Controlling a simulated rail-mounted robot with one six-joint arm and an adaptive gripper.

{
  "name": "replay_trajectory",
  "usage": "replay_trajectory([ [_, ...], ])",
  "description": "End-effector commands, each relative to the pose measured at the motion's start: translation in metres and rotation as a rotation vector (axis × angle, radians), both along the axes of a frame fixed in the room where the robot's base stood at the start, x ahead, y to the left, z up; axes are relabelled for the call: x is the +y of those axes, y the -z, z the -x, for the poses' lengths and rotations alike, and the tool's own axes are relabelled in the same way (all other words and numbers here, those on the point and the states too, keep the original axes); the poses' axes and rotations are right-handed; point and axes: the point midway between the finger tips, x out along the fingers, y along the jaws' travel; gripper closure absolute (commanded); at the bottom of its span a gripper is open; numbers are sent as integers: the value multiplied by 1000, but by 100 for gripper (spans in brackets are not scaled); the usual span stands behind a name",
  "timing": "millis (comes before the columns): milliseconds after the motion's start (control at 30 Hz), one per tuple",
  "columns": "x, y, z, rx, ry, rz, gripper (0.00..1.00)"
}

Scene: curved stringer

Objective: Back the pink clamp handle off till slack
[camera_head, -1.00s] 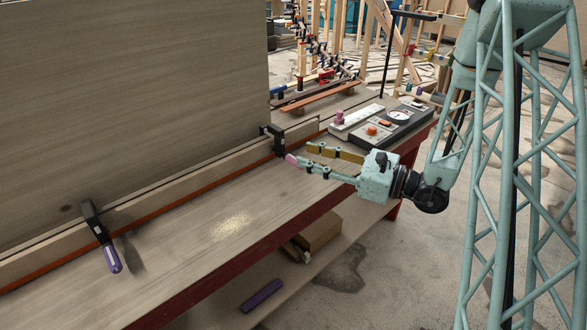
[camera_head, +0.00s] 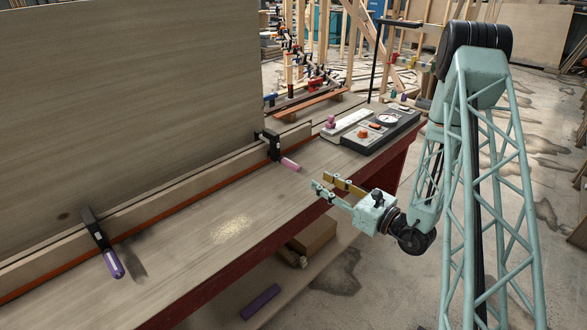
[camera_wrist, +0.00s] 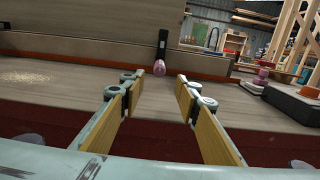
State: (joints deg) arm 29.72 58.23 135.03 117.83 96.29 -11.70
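The pink clamp handle (camera_head: 290,164) sticks out from a black clamp (camera_head: 271,144) fixed on the long wooden rail at the foot of the upright panel. In the wrist view the pink handle (camera_wrist: 159,68) is end-on, ahead of the fingers and centred in the gap between them. My gripper (camera_head: 325,187) is open and empty. It is in front of the handle, with a clear gap between fingertips and handle. In the wrist view both yellow-padded fingers (camera_wrist: 156,95) are spread apart. Whether the clamp is tight or slack cannot be told.
A second clamp with a purple handle (camera_head: 114,264) is on the rail at left. A dark control box (camera_head: 381,131) and a white strip with a pink knob (camera_head: 345,122) lie on the bench's far right.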

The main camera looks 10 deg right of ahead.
Motion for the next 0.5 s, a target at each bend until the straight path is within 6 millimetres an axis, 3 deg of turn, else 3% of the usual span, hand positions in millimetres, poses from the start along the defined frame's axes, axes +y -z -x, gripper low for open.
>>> replay_trajectory([
  [500,4,0,-5,-1,-2,1,70],
])
